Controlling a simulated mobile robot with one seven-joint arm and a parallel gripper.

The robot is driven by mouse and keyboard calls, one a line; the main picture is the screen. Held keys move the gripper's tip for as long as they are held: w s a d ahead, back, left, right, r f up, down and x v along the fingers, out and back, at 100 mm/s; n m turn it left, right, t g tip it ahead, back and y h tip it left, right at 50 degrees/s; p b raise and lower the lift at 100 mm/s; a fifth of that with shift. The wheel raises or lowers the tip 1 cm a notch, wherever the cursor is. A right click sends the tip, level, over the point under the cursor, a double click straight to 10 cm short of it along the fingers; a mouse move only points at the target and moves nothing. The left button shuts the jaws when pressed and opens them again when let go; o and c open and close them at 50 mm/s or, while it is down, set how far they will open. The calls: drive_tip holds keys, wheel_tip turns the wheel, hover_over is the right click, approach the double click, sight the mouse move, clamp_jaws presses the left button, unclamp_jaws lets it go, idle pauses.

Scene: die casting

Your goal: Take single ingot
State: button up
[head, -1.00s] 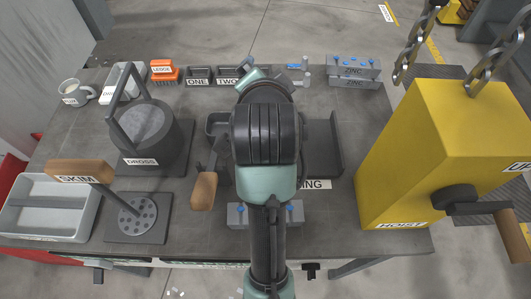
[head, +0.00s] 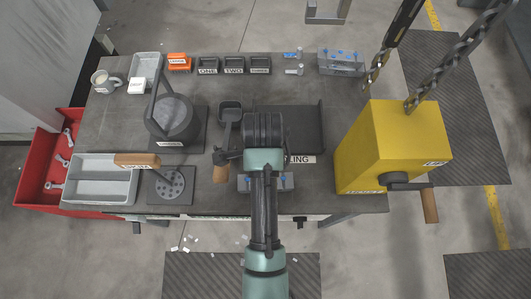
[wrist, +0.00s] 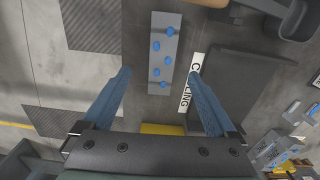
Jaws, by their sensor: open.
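A grey ingot (head: 264,183) with blue studs lies alone at the table's front edge, partly hidden by my arm. In the wrist view the ingot (wrist: 164,45) lies lengthwise ahead of my gripper (wrist: 159,73). My gripper is open, its blue fingers apart with nothing held between them. The ingot is in line with the gap, and I cannot tell the exact distance to it. More grey ingots (head: 341,62) with blue studs lie stacked at the back right of the table.
A dark plate with a partly hidden label (head: 301,160) lies behind the ingot. A ladle's wooden handle (head: 220,173) is just left of it. A yellow hoist box (head: 385,145) with chains stands right.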

drive_tip(key=f, duration=0.9)
drive_tip(key=shift+w+d+f, duration=0.2)
drive_tip(key=shift+c, duration=0.3)
clamp_jaws()
drive_tip(key=shift+w+r, duration=0.15)
